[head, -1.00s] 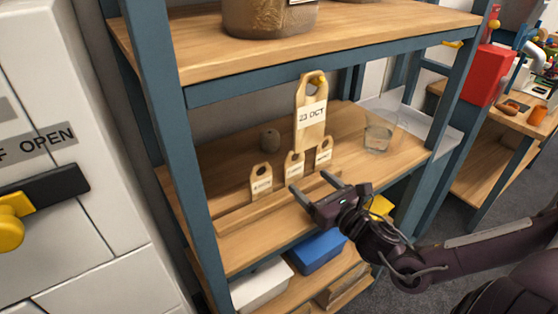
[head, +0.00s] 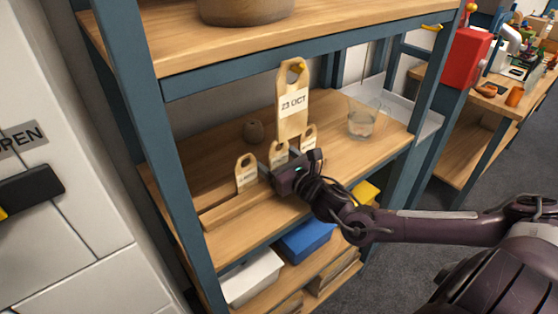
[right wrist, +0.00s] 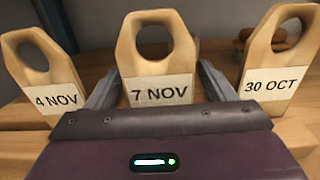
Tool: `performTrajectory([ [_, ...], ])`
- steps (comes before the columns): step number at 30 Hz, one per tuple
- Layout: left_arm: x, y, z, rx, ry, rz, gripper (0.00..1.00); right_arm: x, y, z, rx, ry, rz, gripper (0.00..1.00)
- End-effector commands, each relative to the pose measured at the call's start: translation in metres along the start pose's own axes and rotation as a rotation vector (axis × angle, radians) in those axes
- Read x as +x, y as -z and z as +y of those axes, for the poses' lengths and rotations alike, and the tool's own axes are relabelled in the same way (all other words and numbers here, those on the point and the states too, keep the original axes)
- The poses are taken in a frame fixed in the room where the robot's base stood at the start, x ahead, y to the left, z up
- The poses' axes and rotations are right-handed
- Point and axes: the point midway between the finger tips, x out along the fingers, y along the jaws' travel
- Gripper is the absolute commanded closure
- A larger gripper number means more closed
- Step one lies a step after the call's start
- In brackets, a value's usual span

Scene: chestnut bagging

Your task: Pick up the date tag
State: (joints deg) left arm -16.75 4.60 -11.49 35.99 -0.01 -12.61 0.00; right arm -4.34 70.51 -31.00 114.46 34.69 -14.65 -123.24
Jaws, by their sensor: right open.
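Three small wooden date tags with holes stand in a row on the middle shelf. In the right wrist view they read 4 NOV (right wrist: 50,85), 7 NOV (right wrist: 158,75) and 30 OCT (right wrist: 272,75), left to right. A taller tag marked 23 OCT (head: 293,110) stands behind them, hanging at a yellow peg in the head view. My right gripper (right wrist: 157,88) is open, its fingers on either side of the lower part of the 7 NOV tag. I cannot tell if they touch it. The left gripper is out of view.
A wooden strip (head: 222,211) runs along the shelf (head: 350,160) front. A glass (head: 361,122) stands to the right and a small brown round object (head: 253,131) behind the tags. Blue (head: 306,240) and white (head: 250,276) bins sit below. A blue post (head: 150,140) bounds the left.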

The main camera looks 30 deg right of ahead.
Motion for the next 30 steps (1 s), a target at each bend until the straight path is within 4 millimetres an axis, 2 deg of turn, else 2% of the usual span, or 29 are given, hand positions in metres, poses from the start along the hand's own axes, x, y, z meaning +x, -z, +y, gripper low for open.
performTrajectory([
  [5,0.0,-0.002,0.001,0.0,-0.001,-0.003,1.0,0.0,0.001,0.0,0.0,0.0,0.001,0.24],
  [15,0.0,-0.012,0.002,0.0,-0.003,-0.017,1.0,0.0,0.0,0.0,0.0,0.0,0.0,0.66],
  [23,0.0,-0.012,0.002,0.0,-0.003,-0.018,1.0,0.0,-0.003,0.0,-0.001,0.0,-0.001,0.66],
  [26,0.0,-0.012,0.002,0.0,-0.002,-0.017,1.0,0.0,-0.014,-0.001,-0.003,-0.002,-0.001,0.66],
  [30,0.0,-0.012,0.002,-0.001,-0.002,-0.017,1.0,0.0,-0.042,0.0,-0.007,-0.002,-0.003,0.66],
])
